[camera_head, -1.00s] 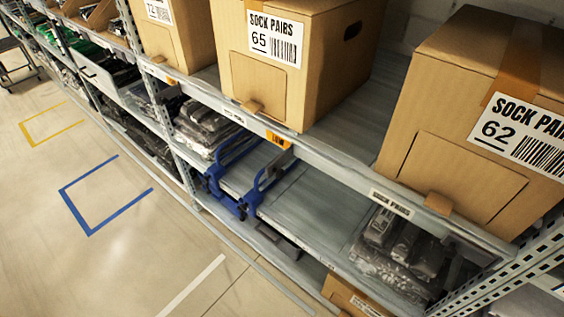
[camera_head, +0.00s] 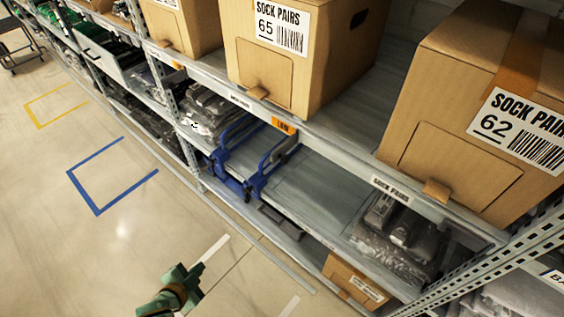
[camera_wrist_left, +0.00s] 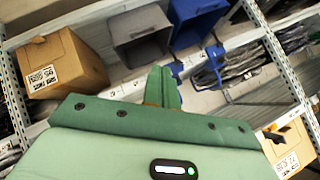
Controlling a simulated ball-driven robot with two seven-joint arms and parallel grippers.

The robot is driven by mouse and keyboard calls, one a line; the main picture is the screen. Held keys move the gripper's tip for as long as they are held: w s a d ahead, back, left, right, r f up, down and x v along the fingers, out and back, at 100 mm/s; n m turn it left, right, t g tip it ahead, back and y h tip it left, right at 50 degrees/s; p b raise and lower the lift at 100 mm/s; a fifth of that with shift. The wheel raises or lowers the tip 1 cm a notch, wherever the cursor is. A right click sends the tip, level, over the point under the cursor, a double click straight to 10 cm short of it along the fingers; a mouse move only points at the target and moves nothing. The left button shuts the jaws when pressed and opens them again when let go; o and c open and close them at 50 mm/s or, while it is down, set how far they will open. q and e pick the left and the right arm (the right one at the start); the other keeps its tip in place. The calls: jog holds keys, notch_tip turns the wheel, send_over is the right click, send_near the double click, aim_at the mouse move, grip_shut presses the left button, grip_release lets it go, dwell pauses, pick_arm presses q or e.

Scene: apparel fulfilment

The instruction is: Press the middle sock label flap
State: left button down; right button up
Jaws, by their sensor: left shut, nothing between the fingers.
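Three cardboard boxes stand in a row on the upper shelf in the head view. The middle box (camera_head: 335,55) has a "SOCK PAIRS 65" label (camera_head: 281,27). Box 62 (camera_head: 450,105) is to the right, with a similar flap (camera_head: 458,170). The third box (camera_head: 185,25) is at upper left, its label cropped. My green left gripper (camera_head: 190,273) is low over the floor, well away from the flaps. Its fingers (camera_wrist_left: 162,86) are shut and empty. My right gripper is out of view.
A metal upright (camera_head: 490,250) stands at right. The wrist view shows a grey bin (camera_wrist_left: 140,38) and blue bin (camera_wrist_left: 196,22).

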pick_arm(q)
jog(key=w+d+r+m+t+h, duration=0.1)
jog(key=w+d+r+m+h, duration=0.2)
jog(key=r, duration=0.4)
jog(key=w+d+r+m+t+h, duration=0.1)
jog(key=w+d+r+m+t, duration=0.1)
jog(key=w+d+r, duration=0.3)
jog(key=m+h, duration=0.6)
jog(key=m, duration=0.2)
send_near(288, 151)
jog(key=s+a+f, duration=0.3)
jog(key=s, duration=0.1)
jog(key=s+d+r+m+g+h, duration=0.2)
jog(key=s+d+r+m+h, duration=0.1)
jog(key=d+r+m, duration=0.1)
jog(key=shift+r+g+p, duration=0.25)
jog(key=shift+g+p, duration=0.15)
jog(key=w+d+b, duration=0.1)
jog(key=w+d, duration=0.4)
jog(key=w, duration=0.3)
jog(key=shift+a, duration=0.1)
